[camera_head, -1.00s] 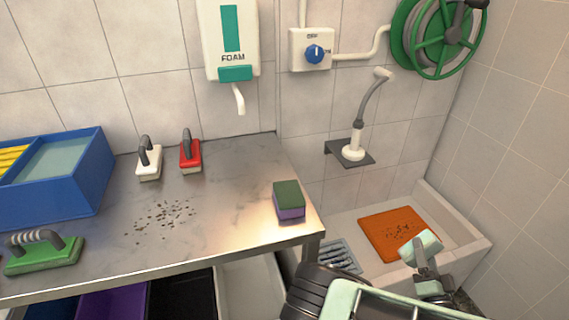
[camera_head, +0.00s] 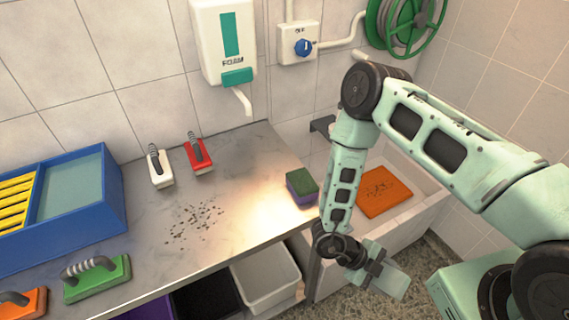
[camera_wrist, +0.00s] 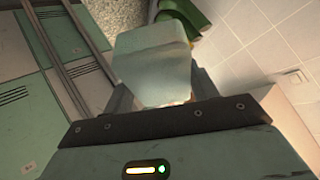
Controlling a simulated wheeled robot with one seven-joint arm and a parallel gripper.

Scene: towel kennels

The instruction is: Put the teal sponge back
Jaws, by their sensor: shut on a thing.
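A pale teal block, which looks like the teal sponge (camera_wrist: 152,60), is between my gripper's fingers in the wrist view. My gripper (camera_head: 376,268) is shut on it. In the head view my gripper hangs in front of the basin, to the right of the counter's front edge, with the pale sponge (camera_head: 391,284) pointing down right over the floor. A blue caddy (camera_head: 115,196) stands at the left of the counter. It has a yellow slatted compartment and an open compartment with a grey-teal bottom.
On the steel counter (camera_head: 245,208) are a purple-and-green sponge (camera_head: 301,187), a white brush (camera_head: 160,170), a red brush (camera_head: 198,157), a green brush (camera_head: 98,280) and an orange brush (camera_head: 25,303). Dark crumbs lie mid-counter. A white bin (camera_head: 266,280) stands below; an orange mat (camera_head: 383,190) lies in the basin.

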